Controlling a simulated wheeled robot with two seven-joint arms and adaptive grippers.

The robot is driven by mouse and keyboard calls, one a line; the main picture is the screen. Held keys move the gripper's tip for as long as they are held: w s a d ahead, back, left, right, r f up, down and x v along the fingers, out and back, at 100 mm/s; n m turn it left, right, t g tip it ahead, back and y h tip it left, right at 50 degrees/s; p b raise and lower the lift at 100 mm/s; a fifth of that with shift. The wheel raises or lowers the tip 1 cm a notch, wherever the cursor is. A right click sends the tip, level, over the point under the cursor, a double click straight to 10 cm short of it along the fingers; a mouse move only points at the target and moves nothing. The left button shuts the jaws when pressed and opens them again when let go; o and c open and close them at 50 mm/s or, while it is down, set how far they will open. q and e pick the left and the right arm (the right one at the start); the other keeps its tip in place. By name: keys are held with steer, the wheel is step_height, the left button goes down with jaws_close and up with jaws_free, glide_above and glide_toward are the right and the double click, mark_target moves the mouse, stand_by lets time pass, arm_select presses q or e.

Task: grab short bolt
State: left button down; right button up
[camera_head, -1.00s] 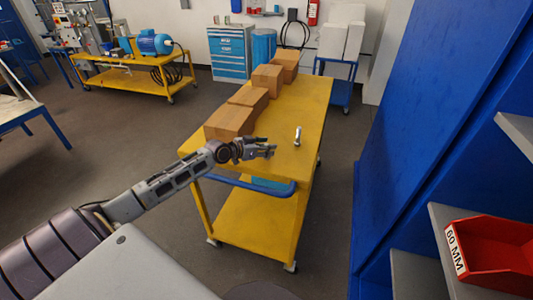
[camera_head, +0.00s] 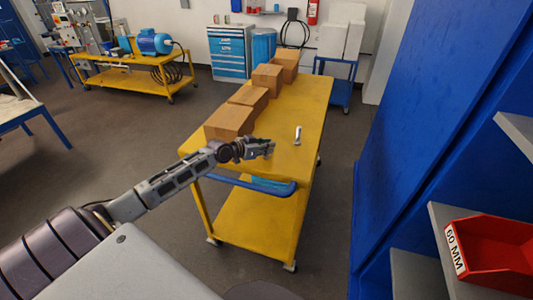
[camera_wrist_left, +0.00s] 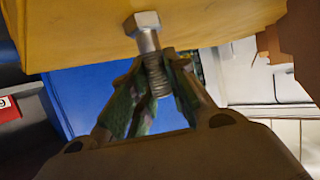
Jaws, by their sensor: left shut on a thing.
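A short silver bolt with a hex head and threaded shank (camera_wrist_left: 147,38) shows in the left wrist view. My left gripper (camera_head: 268,149) is over the near part of the yellow cart top. In the left wrist view its two fingers (camera_wrist_left: 157,78) are shut on the threaded shank, with the hex head sticking out beyond the fingertips. In the head view the held bolt is too small to make out. A second silver bolt (camera_head: 298,136) is on the cart top, to the right of my left gripper and apart from it. My right gripper is not in view.
The yellow cart (camera_head: 293,162) carries several cardboard boxes along its left side; the nearest box (camera_head: 229,121) is close behind my left gripper. A blue handle (camera_head: 250,184) runs along the cart's near edge. A red bin (camera_head: 493,245) labelled 60 MM sits on the shelf at right.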

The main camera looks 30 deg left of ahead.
arm_select(q)
steer(key=shift+r, duration=0.1)
stand_by(0.3)
steer(key=shift+r+b, duration=0.4)
steer(key=shift+r, duration=4.55)
